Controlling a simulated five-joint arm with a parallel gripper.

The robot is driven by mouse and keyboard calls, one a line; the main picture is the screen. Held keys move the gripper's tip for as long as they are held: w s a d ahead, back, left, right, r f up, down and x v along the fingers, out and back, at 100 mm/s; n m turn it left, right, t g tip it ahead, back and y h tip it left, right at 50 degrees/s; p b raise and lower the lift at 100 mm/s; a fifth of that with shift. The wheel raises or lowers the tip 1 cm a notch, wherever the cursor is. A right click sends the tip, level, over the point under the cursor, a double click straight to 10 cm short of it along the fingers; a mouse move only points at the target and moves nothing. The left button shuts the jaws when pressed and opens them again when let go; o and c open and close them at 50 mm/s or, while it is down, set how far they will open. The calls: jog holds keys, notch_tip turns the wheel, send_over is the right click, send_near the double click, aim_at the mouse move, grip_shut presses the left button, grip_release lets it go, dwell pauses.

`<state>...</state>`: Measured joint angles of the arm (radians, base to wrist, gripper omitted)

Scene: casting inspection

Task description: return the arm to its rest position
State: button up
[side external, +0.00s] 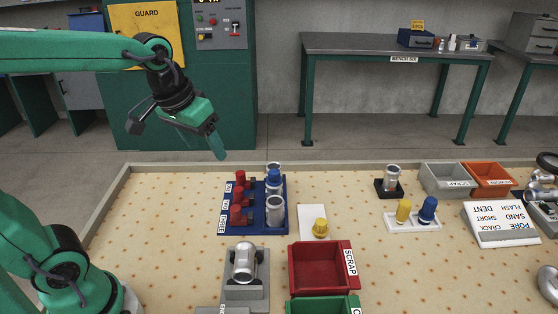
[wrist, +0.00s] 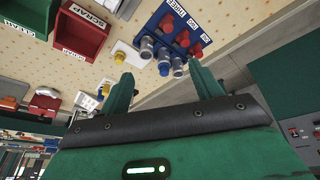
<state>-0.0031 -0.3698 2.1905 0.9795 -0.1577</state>
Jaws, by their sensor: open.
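My gripper (side external: 212,148) hangs in the air at the upper left of the side view, above and behind the blue rack, well clear of the table. Its two green fingers (wrist: 160,72) are spread in the wrist view with nothing between them. The arm reaches in from the left edge, its links bent down at the wrist. The blue rack (side external: 258,229) holds red pieces on its left and metal cylinders on its right, one with a blue piece on top. In the wrist view this rack (wrist: 159,22) lies beyond the fingertips.
A grey fixture (side external: 244,289) holds a metal cylinder. A red scrap bin (side external: 319,268) and a green bin (side external: 318,306) stand beside it. A yellow piece (side external: 320,228) sits on a white card. A green cabinet (side external: 226,95) stands behind my gripper. The air around the gripper looks free.

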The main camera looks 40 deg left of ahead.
jog(key=s+f+m+t, duration=0.1)
jog(key=s+f, duration=0.1)
jog(key=s, duration=0.6)
jog(key=shift+s+f+m+t, duration=0.2)
jog(key=shift+m+t, duration=0.1)
jog(key=shift+m, duration=0.1)
